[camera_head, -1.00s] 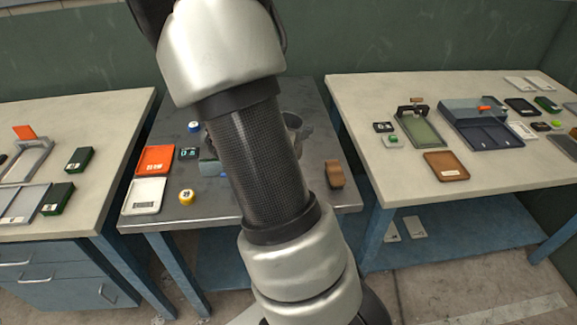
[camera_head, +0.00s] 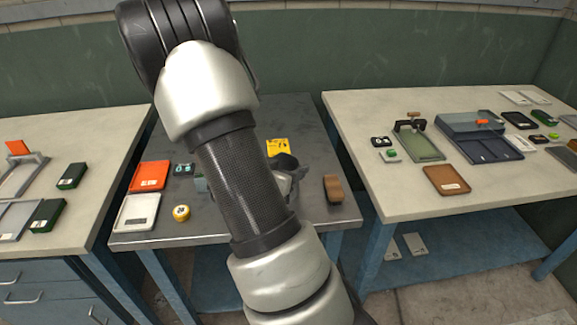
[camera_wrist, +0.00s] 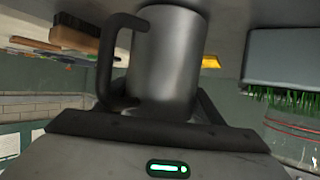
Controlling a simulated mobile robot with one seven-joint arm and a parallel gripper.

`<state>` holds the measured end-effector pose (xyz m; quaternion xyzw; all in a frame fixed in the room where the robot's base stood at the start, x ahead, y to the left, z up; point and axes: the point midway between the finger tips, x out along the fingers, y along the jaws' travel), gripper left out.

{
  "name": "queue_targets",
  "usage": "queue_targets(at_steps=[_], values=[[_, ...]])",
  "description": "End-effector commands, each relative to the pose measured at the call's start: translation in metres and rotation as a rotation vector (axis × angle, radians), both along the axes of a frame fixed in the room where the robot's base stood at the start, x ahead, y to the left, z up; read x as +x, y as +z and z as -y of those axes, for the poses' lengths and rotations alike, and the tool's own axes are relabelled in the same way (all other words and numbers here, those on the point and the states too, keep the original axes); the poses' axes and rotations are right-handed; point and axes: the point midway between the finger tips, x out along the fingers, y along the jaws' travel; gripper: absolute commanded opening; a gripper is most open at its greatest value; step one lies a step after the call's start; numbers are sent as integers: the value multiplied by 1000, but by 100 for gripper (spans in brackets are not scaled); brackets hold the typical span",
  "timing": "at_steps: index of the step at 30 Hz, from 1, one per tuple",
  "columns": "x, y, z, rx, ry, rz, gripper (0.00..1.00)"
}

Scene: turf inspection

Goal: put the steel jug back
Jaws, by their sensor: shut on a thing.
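The steel jug (camera_wrist: 168,65) is a grey metal cylinder with a dark handle on its left side in the wrist view. My gripper (camera_wrist: 165,118) is shut on it, and the jug fills the middle of that view. The fingertips are mostly hidden by the jug. In the head view my arm crosses the middle table (camera_head: 240,222) and hides most of the gripper and the jug. I cannot tell there whether the jug touches the tabletop.
On the middle table are a yellow card (camera_head: 278,147), a brown brush (camera_head: 333,188), an orange tray (camera_head: 150,175), a white scale (camera_head: 137,212) and a yellow round tin (camera_head: 181,212). A grey block with green bristles (camera_wrist: 289,57) is near the jug. Side tables hold trays and boxes.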

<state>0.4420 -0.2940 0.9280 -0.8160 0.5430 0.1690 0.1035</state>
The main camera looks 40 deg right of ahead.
Motion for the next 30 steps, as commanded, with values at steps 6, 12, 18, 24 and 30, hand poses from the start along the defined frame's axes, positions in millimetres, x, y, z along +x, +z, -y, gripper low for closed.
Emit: queue_targets(at_steps=[6,12,18,24,30], values=[[0,-2,0,1,0,-1,80],[0,-2,0,1,0,-1,80],[-3,6,-9,1,2,-1,80],[-16,23,-44,1,5,1,80],[-32,39,-79,0,5,0,80]])
